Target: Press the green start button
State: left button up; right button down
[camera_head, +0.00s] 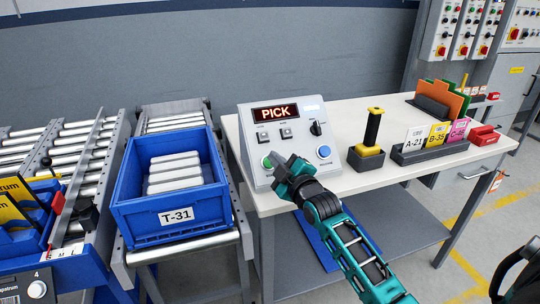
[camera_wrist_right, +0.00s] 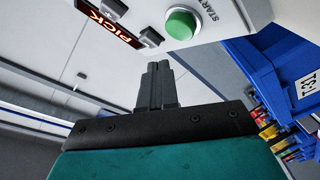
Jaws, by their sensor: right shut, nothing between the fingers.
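The green start button (camera_head: 267,162) sits at the lower left of a light grey control box (camera_head: 249,121) on the bench, partly beside my gripper in the head view. In the right wrist view the green button (camera_wrist_right: 182,23) is round, with a pale rim and "START" lettering beside it. My right gripper (camera_head: 276,160) is shut and empty, close to the front of the box. In the right wrist view its shut fingers (camera_wrist_right: 157,70) point toward the box, a little below and left of the button, and appear apart from it. My left gripper is not in view.
The box also carries a "PICK" display (camera_head: 276,113), a black knob (camera_head: 317,128) and a blue button (camera_head: 324,152). A blue crate (camera_head: 176,222) labelled T-31 stands left on rollers. A yellow-and-black scanner (camera_head: 372,130) and card holder (camera_head: 430,152) stand right.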

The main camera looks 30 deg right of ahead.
jog(key=shift+s+a+r, duration=0.25)
jog(key=shift+s+r, duration=0.7)
